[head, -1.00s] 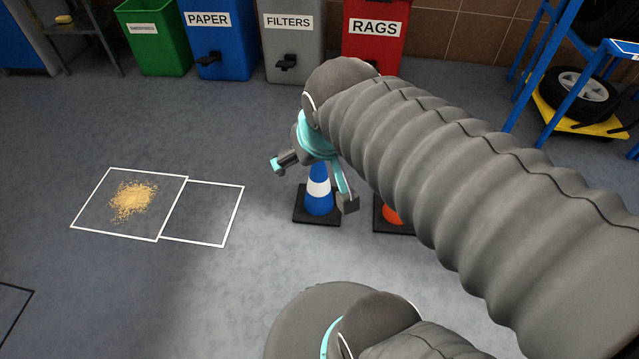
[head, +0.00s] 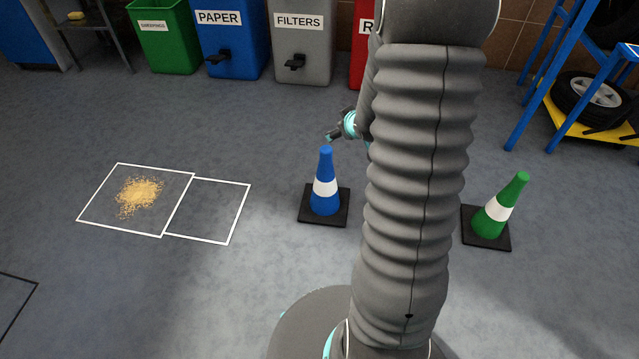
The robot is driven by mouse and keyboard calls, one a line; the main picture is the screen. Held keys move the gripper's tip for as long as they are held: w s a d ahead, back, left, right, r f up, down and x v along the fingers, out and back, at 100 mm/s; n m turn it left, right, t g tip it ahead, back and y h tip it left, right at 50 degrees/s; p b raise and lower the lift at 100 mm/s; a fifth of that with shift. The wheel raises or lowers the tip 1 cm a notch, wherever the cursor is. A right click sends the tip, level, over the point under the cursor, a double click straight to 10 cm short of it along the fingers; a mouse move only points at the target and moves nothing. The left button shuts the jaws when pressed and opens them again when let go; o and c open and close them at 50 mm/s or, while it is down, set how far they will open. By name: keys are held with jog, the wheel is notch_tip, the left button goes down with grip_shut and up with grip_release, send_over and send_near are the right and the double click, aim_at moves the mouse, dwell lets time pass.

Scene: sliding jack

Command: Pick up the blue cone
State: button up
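The blue cone (head: 324,198) with a white band stands upright on its black square base on the grey floor, left of my arm. My gripper (head: 334,137) shows only in part, above and behind the cone's tip in the picture. One dark finger with a teal part is visible; my arm hides the rest. I cannot tell whether the gripper is open or shut. The blue cone stands free on the floor, with nothing around its body.
A green cone (head: 493,218) stands on the right. Two white floor outlines lie at left, one holding sandy granules (head: 139,196). Green (head: 163,45), blue (head: 232,50), grey (head: 301,55) and red bins line the back. A blue rack (head: 540,95) with tires stands right.

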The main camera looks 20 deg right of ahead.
notch_tip(320, 180, down, 13)
jog(key=d+t+y, duration=0.1)
jog(key=d+y, duration=0.1)
jog(key=d, duration=0.1)
jog(key=t+y, duration=0.3)
send_near(331, 178)
jog(key=x, duration=0.5)
jog(key=b+x, duration=0.1)
jog(key=x, duration=0.2)
jog(key=shift+w+d+r, duration=0.25)
jog(key=shift+w+r, duration=0.05)
jog(key=shift+w, duration=0.05)
jog(key=w, duration=0.1)
jog(key=w+a+f, duration=0.1)
jog(key=w+f, duration=0.1)
jog(key=shift+w+a, duration=0.15)
jog(key=shift+a, duration=0.1)
jog(key=shift+w+f, duration=0.2)
jog(key=shift+w, duration=0.25)
jog(key=c, duration=1.9)
jog(key=shift+o, duration=0.2)
